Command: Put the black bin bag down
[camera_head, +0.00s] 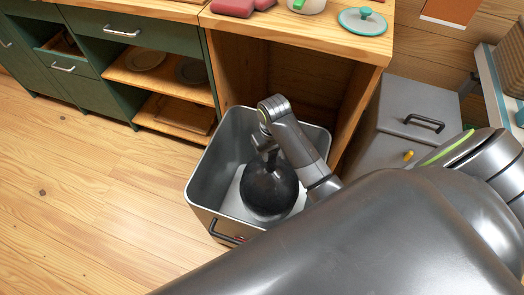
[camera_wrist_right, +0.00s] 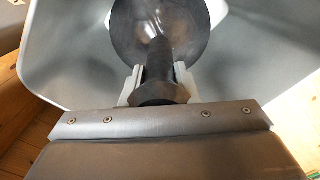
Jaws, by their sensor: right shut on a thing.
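The black bin bag (camera_head: 268,190) is a round, glossy black bundle with a narrow neck. In the head view it is inside the open grey metal bin (camera_head: 205,172), toward the middle and right of it. My right gripper (camera_head: 268,150) reaches down into the bin from above and is shut on the bag's neck. In the right wrist view the neck of the bag (camera_wrist_right: 158,70) stands between the two fingers (camera_wrist_right: 158,85). The bin's pale inner walls (camera_wrist_right: 75,50) surround it. I cannot tell whether the bag touches the bin's floor. My left gripper is not in view.
A wooden counter (camera_head: 320,28) with an open space below stands behind the bin. A grey box with a black handle (camera_head: 410,105) is at the right. Green drawers and shelves (camera_head: 120,50) are at the upper left. The wooden floor (camera_head: 90,190) at the left is clear.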

